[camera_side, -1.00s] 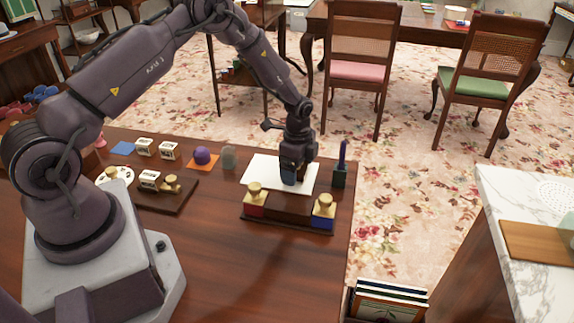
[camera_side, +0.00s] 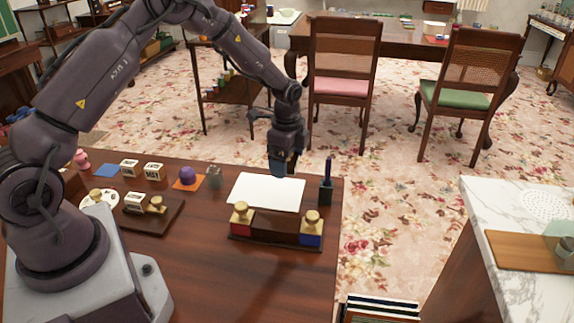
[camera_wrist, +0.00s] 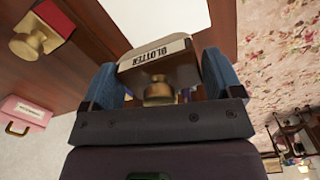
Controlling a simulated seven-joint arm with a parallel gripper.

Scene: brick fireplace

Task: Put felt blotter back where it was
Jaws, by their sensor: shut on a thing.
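The felt blotter (camera_wrist: 152,68) is a dark block with a white label reading BLOTTER and a brass knob; it shows in the wrist view. My gripper (camera_wrist: 160,78) is shut on it, with a blue finger on either side. In the side view my gripper (camera_side: 281,168) hangs at the far edge of the white sheet (camera_side: 262,193), seemingly above the desk; the blotter is hard to make out there. A dark wooden stand (camera_side: 272,231) in front of the sheet bears a red block (camera_side: 241,224) at left and a blue block (camera_side: 311,236) at right, both brass-knobbed.
A pen holder (camera_side: 326,194) with an upright pen stands right of the sheet. A purple domed thing (camera_side: 187,175) on an orange mat and a grey-green piece (camera_side: 215,172) stand left. White label blocks (camera_side: 154,170) lie farther left.

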